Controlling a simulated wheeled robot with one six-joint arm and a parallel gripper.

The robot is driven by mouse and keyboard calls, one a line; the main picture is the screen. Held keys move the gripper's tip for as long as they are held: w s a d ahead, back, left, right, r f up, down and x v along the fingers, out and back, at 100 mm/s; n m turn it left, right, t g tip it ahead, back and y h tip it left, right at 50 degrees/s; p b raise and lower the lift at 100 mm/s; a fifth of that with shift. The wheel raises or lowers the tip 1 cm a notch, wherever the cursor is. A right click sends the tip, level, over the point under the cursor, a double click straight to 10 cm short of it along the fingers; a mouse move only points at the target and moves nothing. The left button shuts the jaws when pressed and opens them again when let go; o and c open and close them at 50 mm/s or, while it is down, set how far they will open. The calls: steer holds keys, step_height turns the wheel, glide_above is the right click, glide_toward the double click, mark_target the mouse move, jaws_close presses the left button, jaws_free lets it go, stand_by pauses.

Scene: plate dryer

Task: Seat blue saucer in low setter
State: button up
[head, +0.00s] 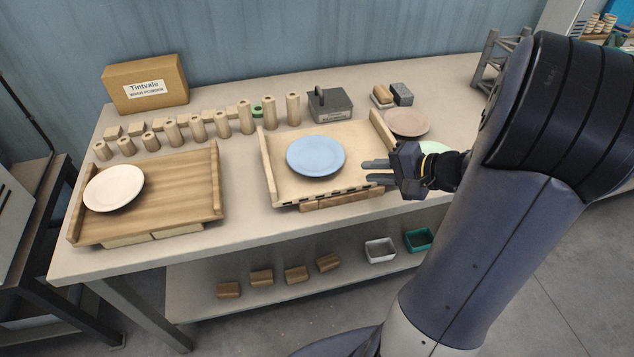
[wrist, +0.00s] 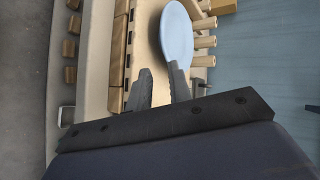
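The blue saucer (head: 316,155) lies flat on the pale wooden tray (head: 282,186) at the middle of the bench. It also shows in the wrist view (wrist: 177,35), ahead of the fingers. My gripper (head: 364,170) is just right of the saucer, over the tray's right side. Its two fingers are apart and empty, pointing left at the saucer. In the wrist view (wrist: 159,76) one fingertip overlaps the saucer's edge; I cannot tell whether they touch. A darker wooden tray (head: 180,190) at left holds a white saucer (head: 114,188). I cannot tell which fixture is the low setter.
Several wooden posts (head: 247,115) of rising height stand behind the trays. A grey handled block (head: 329,104), a cardboard box (head: 145,84) and a pinkish saucer (head: 407,122) are on the bench. A pale green saucer (head: 434,147) is partly hidden behind my arm. Wooden blocks lie on the lower shelf.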

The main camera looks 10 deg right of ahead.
mark_target(340, 177)
steer(key=shift+t, duration=0.3)
steer(key=p+x, duration=0.1)
steer(key=x, duration=0.9)
steer(key=shift+w+d, duration=0.2)
jaws_close()
